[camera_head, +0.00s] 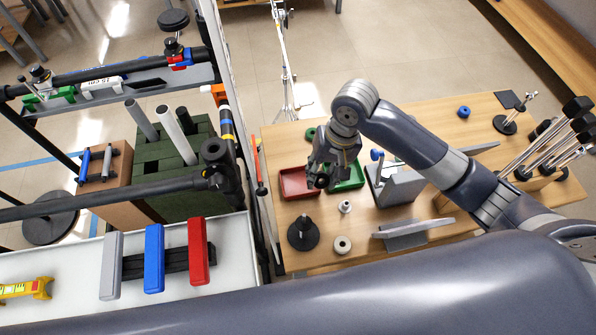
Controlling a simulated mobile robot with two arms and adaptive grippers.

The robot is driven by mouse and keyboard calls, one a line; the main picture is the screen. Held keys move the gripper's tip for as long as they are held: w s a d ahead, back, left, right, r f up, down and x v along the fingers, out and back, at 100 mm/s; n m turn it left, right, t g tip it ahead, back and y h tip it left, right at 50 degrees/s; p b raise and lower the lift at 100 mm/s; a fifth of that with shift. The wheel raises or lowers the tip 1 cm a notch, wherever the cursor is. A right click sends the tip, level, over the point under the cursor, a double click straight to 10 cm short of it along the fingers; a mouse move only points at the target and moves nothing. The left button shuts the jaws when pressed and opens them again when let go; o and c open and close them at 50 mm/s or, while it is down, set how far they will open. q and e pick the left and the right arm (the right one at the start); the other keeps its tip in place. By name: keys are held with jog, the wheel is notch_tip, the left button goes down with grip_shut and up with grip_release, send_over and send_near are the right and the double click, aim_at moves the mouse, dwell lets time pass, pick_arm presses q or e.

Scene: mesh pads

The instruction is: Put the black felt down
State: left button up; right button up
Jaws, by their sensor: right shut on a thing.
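My right gripper (325,176) hangs over the red tray (296,186) and the green tray (349,176) on the wooden table (372,254). It is shut on a small dark piece, which fits the black felt. The piece is hard to tell apart from the dark fingers, and its outline is mostly hidden. The gripper covers the inner edges of both trays. I cannot tell how high it is above them. My left gripper is not in view.
A black round-based stand (303,233), a white ring (342,245) and grey brackets (403,186) stand near the gripper. Tall rods (548,145) rise at the right. A rack with a green box (176,155) stands left.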

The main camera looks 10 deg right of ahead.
jog(key=w+a+r+p, duration=0.1)
jog(key=w+a+r, duration=0.2)
jog(key=w, duration=0.1)
send_over(298, 181)
jog(key=f, duration=0.2)
jog(key=f+p, duration=0.1)
jog(key=f, duration=0.1)
jog(key=shift+d+f, duration=0.1)
jog(key=shift+d, duration=0.25)
notch_tip(298, 181, down, 5)
jog(key=shift+r, duration=0.15)
jog(key=o, duration=0.4)
jog(key=shift+f, duration=0.25)
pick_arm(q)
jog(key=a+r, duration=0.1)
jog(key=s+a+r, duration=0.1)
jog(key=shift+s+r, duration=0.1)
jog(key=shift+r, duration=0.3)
